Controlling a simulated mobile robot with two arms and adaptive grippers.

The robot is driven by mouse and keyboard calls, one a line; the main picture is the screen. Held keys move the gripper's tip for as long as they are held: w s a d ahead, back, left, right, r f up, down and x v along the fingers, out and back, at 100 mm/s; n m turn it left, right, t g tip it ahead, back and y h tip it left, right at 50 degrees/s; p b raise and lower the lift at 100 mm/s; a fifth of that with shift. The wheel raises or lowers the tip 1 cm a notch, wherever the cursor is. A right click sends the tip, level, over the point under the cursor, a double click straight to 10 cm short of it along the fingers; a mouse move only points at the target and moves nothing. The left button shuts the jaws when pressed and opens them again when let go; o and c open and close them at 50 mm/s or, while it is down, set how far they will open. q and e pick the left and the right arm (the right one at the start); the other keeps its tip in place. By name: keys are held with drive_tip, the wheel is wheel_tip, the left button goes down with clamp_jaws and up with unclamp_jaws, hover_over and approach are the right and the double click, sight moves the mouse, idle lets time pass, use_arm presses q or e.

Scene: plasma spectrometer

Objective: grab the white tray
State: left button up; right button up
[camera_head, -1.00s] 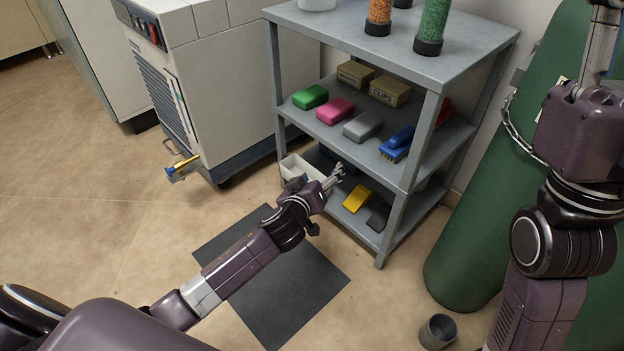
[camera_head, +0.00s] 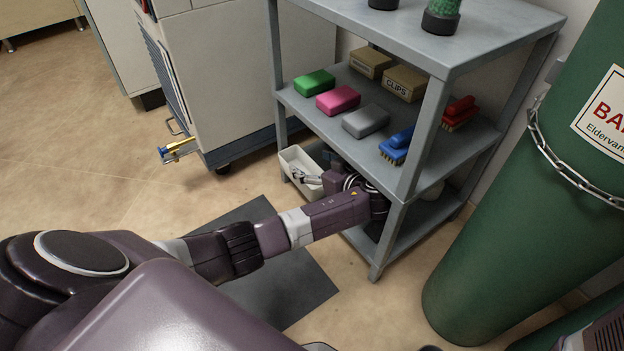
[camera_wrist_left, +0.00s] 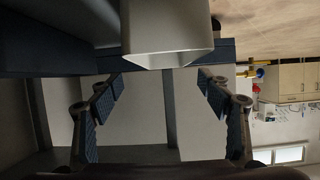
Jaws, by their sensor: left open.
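The white tray (camera_head: 289,163) is on the lower shelf of the grey rack, at its left end. It also shows at the top of the left wrist view (camera_wrist_left: 168,56). My left gripper (camera_head: 309,179) reaches into the lower shelf, and its fingers are at the right part of the tray. In the left wrist view my left gripper (camera_wrist_left: 160,88) has its fingers spread wide with nothing between them, and the tray's end is just beyond the tips. I cannot tell whether a finger touches it. My right gripper is out of view.
The grey rack (camera_head: 410,182) encloses the lower shelf with posts and a middle shelf. That middle shelf holds coloured blocks, brushes and boxes, including a grey block (camera_head: 365,121). A green cylinder (camera_head: 500,235) with a chain stands at right. A dark mat (camera_head: 285,290) lies on the floor.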

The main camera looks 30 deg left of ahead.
use_arm(q)
drive_tip(key=shift+a+f, duration=0.15)
drive_tip(key=shift+b+x, duration=0.95)
drive_tip(key=shift+x, duration=0.1)
drive_tip(key=a+b, duration=0.1)
drive_tip(key=a+f+b, duration=0.2)
drive_tip(key=b, duration=0.1)
drive_tip(key=shift+w+a, duration=0.2)
drive_tip(key=shift+w, duration=0.05)
drive_tip(key=shift+w+a+f+b, duration=0.1)
drive_tip(key=shift+w+a+b, duration=0.05)
drive_tip(key=shift+a+b, duration=0.3)
drive_tip(key=shift+a, duration=0.1)
drive_tip(key=shift+c, duration=0.6)
drive_tip(key=c, duration=1.2)
drive_tip(key=shift+o, duration=0.2)
